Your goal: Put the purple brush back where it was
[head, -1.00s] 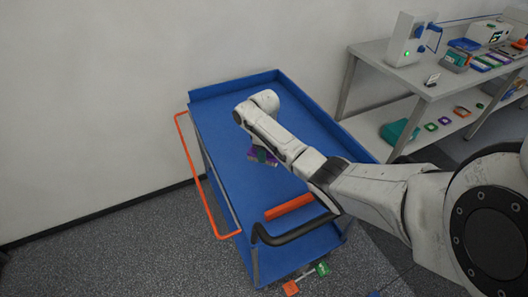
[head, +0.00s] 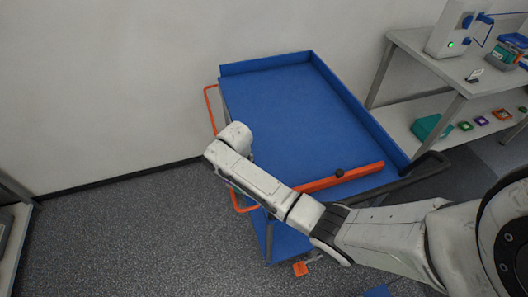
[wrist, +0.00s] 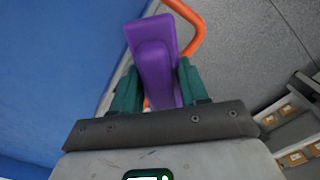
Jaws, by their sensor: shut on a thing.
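The purple brush (wrist: 155,65) is held between the two green fingers of my gripper (wrist: 156,88) in the wrist view. My gripper is shut on it, with the brush reaching up past the fingertips. Behind it in the wrist view lie the blue cart top, an orange handle and the grey floor. In the head view my arm crosses the near left side of the cart, and its links hide the gripper and the brush.
The blue cart (head: 290,120) has raised rims, an orange handle (head: 209,105) on its left and an orange bar (head: 340,177) along its near edge. Its top is largely bare. A grey shelf bench (head: 440,75) with several items stands right. Open floor (head: 130,230) lies left.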

